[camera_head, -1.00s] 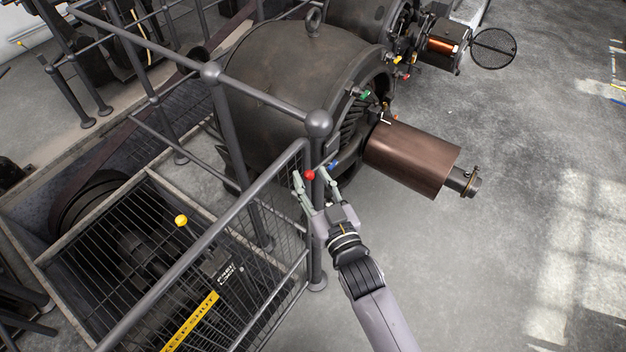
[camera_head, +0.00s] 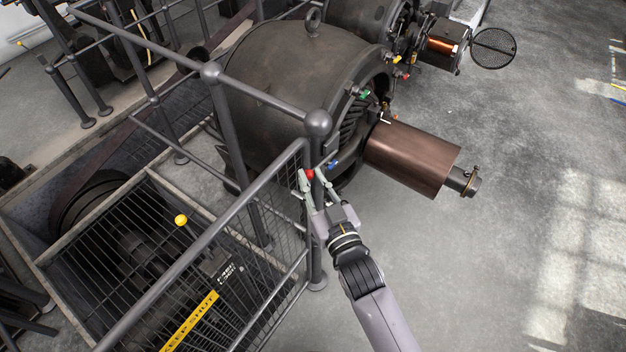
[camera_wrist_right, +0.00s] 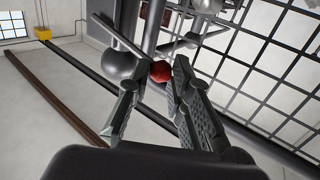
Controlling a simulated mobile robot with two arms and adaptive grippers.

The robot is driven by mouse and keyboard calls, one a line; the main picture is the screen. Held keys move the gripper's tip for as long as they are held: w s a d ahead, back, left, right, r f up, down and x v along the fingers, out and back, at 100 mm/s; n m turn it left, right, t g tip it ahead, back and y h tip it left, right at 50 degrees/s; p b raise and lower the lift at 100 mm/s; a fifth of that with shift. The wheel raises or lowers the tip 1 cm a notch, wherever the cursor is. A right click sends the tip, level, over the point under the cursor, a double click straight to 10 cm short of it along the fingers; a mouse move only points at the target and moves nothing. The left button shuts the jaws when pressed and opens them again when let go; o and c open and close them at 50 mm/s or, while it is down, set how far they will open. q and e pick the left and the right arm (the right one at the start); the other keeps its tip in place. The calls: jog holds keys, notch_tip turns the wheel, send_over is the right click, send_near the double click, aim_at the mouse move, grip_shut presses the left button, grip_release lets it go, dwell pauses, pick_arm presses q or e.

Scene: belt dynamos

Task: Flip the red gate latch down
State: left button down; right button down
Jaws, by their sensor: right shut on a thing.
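The red gate latch shows as a red ball knob (camera_head: 309,174) at the gate post, below the post's round cap. In the right wrist view the red knob (camera_wrist_right: 161,71) sits between my fingertips. My right gripper (camera_head: 313,178) is shut on this knob; it also shows in the right wrist view (camera_wrist_right: 158,76). A grey bar runs up and left from beside the knob in the wrist view. The gate (camera_head: 207,243) with its mesh panel meets the post there. My left gripper is not in view.
A grey post (camera_head: 318,124) with a round cap stands beside my right gripper. A large dynamo (camera_head: 290,75) with a copper-coloured cylinder (camera_head: 413,160) lies behind it. A yellow knob (camera_head: 181,220) stands on a lever at the gate's left. The floor at right is clear.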

notch_tip(320, 180, down, 3)
jog(key=n+b, duration=0.1)
jog(key=b, duration=0.1)
jog(key=n+t+y+b, duration=0.1)
jog(key=b, duration=0.2)
jog(key=shift+s+a+n, duration=0.15)
jog(key=shift+n, duration=0.15)
jog(key=shift+r, duration=0.1)
jog(key=c, duration=1.8)
grip_release()
jog(key=o, duration=0.3)
jog(key=shift+a, duration=0.1)
jog(key=shift+o, duration=0.2)
